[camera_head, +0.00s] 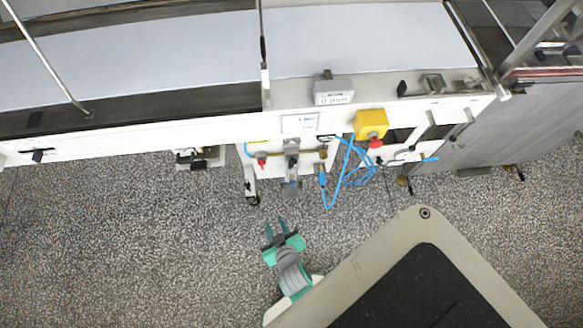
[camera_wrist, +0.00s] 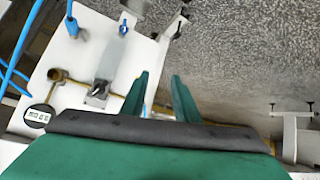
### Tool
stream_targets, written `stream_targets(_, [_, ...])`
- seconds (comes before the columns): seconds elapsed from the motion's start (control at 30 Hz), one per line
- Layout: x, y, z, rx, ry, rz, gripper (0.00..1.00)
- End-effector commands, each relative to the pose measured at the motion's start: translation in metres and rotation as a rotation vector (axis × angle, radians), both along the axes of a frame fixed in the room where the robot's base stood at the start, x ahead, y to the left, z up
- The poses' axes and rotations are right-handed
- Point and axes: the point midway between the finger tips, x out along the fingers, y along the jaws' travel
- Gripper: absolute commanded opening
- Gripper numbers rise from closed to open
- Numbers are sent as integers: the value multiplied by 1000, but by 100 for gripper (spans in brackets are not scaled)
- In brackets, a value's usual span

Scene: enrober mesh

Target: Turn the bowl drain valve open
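My gripper (camera_head: 276,228) hangs over the floor in front of the machine. Its two green fingers are apart with nothing between them; they also show in the wrist view (camera_wrist: 160,85). A white panel (camera_head: 273,162) on the machine front carries a vertical grey metal fitting (camera_head: 291,163) with a small blue part (camera_head: 293,184) at its lower end. This blue part, likely the drain valve handle, also shows in the wrist view (camera_wrist: 123,29). I cannot tell its turn position. My gripper is apart from it, below it in the head view.
A brass pipe (camera_head: 312,154) and a red knob (camera_head: 262,162) sit on the panel. Blue hoses (camera_head: 347,180) loop to the right. A yellow box with a red button (camera_head: 371,124) is above them. A digital gauge (camera_wrist: 38,116) shows in the wrist view. Speckled floor (camera_head: 150,250) lies clear to the left.

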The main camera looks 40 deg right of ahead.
Motion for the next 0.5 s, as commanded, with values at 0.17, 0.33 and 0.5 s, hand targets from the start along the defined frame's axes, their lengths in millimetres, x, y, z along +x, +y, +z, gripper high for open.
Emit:
stream_targets(0.17, [39, -42, -44, -6, 133, -111, 28])
stream_targets(0.33, [70, -81, -72, 6, 261, -237, 28])
stream_targets(0.5, [94, -110, -85, 30, 372, -349, 28])
